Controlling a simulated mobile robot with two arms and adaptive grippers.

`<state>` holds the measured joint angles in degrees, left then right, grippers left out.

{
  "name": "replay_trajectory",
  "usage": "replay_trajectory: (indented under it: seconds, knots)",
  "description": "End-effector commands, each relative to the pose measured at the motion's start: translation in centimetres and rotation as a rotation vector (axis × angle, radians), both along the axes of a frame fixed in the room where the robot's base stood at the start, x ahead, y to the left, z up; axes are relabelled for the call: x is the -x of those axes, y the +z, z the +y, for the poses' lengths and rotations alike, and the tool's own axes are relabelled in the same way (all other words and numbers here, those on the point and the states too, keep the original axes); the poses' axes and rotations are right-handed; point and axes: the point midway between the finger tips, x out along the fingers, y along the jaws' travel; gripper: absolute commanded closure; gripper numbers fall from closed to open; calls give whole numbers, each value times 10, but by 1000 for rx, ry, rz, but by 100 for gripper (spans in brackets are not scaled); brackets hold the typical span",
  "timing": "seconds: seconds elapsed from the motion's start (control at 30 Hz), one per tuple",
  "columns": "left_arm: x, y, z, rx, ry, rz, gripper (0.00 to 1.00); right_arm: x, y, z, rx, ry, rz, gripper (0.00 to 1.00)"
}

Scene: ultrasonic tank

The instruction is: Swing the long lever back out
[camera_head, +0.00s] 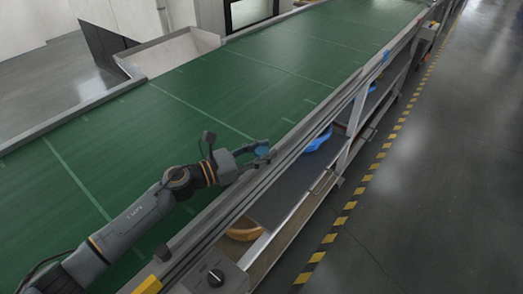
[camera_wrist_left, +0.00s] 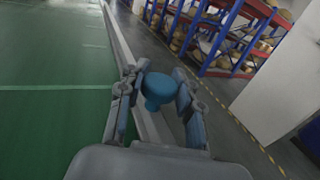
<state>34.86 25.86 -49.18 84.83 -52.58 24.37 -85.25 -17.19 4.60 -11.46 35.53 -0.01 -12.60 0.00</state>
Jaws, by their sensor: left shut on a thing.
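My left gripper (camera_head: 258,153) reaches in from the left over the green conveyor to its near side rail. It is shut on a round blue knob (camera_wrist_left: 157,87), which sits between the two fingers (camera_wrist_left: 158,100) in the left wrist view. The knob's wider top faces up and its narrower part goes down between the fingers. I see no clear long lever arm; whatever the knob joins is hidden by the gripper. My right gripper is not in view.
The green conveyor belt (camera_head: 290,60) runs away to the upper right, bare. A shelf under the rail holds a blue item (camera_head: 318,140) and an orange-brown round item (camera_head: 244,231). Racks (camera_wrist_left: 235,40) stand beyond the aisle.

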Motion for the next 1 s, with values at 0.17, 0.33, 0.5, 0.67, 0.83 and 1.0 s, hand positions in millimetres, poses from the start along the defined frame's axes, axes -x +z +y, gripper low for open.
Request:
replay_trajectory:
  seconds: [0.17,0.33,0.5,0.67,0.83,1.0]
  knots:
    - [6,-7,-3,-5,-14,9,63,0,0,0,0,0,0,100]
    - [5,-5,-3,-4,-12,8,44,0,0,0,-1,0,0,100]
    - [3,-3,-2,-2,-9,5,44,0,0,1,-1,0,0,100]
    - [5,-3,4,-1,-6,4,44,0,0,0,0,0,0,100]
    - [17,-4,29,-4,-5,6,44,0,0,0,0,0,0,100]
    - [34,-4,63,-3,-6,7,44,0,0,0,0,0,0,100]
